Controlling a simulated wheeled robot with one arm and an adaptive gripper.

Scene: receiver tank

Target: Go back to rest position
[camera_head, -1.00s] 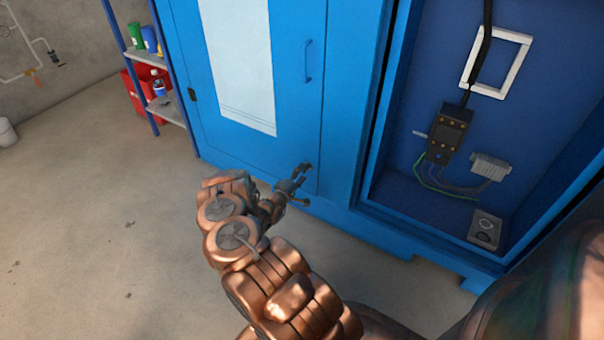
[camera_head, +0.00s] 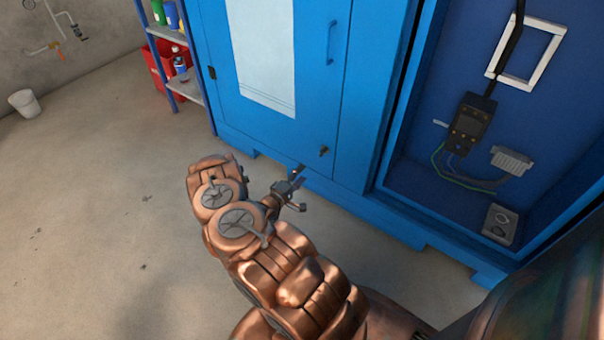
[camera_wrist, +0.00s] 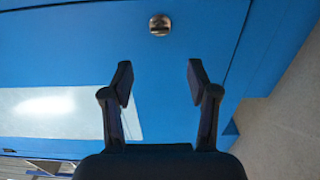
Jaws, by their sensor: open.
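My gripper (camera_head: 300,188) is in front of the lower part of the blue cabinet door (camera_head: 265,140) in the head view. In the wrist view my gripper (camera_wrist: 160,80) is open, with nothing between its two dark fingers. A small round metal lock (camera_wrist: 160,25) on the blue door shows beyond the fingertips, apart from them. The lock also shows in the head view (camera_head: 323,151), a little above and right of my gripper. My copper-coloured arm stretches from the bottom of the head view to the gripper.
An open cabinet bay (camera_head: 470,150) on the right holds a dark device (camera_head: 470,125) with cables and a grey socket box (camera_head: 500,224). A blue shelf rack (camera_head: 183,80) and a white bucket (camera_head: 25,103) stand at the left. The concrete floor (camera_head: 90,220) at left is clear.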

